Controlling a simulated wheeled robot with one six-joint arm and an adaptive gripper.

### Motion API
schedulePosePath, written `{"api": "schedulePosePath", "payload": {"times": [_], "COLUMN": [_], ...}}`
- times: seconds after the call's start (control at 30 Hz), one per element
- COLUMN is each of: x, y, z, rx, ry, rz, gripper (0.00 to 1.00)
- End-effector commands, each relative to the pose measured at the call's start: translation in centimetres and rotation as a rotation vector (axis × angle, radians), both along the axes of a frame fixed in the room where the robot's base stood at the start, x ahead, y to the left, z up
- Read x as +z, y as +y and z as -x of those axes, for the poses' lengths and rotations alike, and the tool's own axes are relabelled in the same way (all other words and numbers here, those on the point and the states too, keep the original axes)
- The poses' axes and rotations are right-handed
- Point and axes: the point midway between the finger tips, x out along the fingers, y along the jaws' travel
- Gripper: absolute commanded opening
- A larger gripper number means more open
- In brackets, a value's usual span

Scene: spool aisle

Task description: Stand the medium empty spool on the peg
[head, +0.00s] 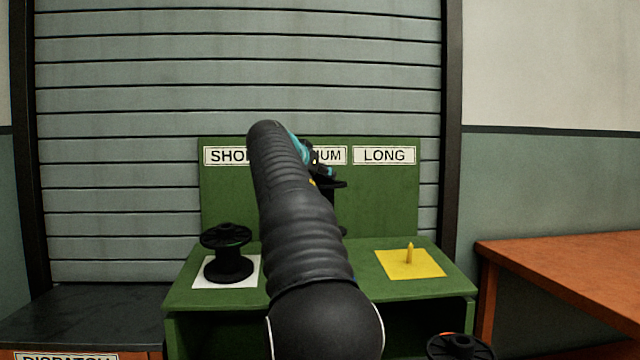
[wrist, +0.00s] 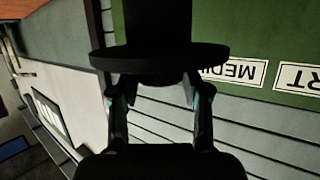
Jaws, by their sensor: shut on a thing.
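My gripper (head: 328,174) is mostly hidden behind my arm in the head view. In the wrist view its two fingers (wrist: 160,97) are shut on a black spool (wrist: 160,58), near one round flange. Part of the held spool (head: 340,185) shows in the head view, raised in front of the green back panel. No thread shows on its visible part; its size against the others is unclear. A yellow peg (head: 409,253) stands on a yellow square (head: 426,268) at the right of the green stand, bare. My arm hides the stand's middle.
Another black spool (head: 229,252) stands on a white square at the stand's left. A third spool (head: 460,347), with some orange, is at the bottom right. The green back panel (head: 400,200) carries size labels. A brown table (head: 570,262) is at the right.

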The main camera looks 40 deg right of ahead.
Motion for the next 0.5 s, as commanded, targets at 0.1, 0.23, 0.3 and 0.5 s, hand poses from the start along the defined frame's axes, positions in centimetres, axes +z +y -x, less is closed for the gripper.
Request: {"api": "schedulePosePath", "payload": {"times": [0.1, 0.23, 0.3, 0.5], "x": [-1.3, -1.9, -2.0, -2.0], "y": [0.0, 0.0, 0.0, 0.0], "z": [0.1, 0.1, 0.1, 0.1], "rx": [0.0, 0.0, 0.001, 0.0], "ry": [0.0, -0.002, -0.002, -0.003], "rz": [0.001, 0.001, 0.001, 0.001], "gripper": [0.0, 0.0, 0.0, 0.0]}}
